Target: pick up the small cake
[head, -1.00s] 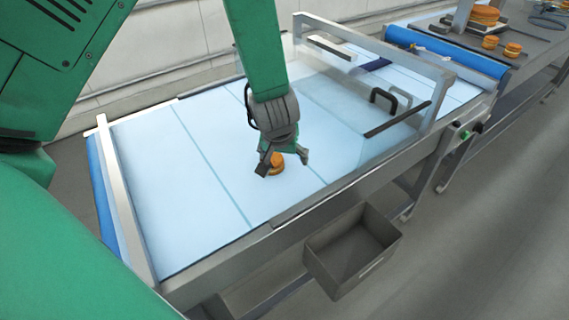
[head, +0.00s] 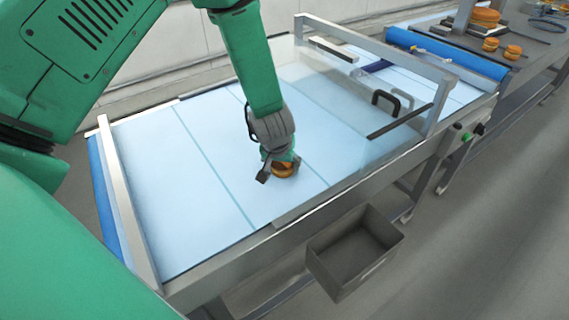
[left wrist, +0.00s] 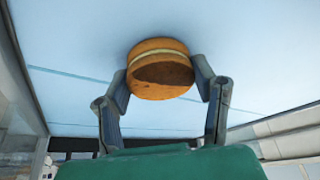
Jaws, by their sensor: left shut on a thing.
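The small cake (head: 283,169) is a round golden sandwich with a pale filling line, on the light blue conveyor belt (head: 190,190). My left gripper (head: 280,172) is over it, shut on it from both sides. In the left wrist view the cake (left wrist: 160,70) sits between the two fingers of my left gripper (left wrist: 160,78), its filling line toward the top. I cannot tell whether the cake touches the belt. My right gripper is not in view.
A clear guard with a metal frame (head: 440,95) and black handle spans the belt to the right. A grey bin (head: 350,255) hangs below the front edge. More round cakes (head: 484,18) stand on a far table. Belt to the left is clear.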

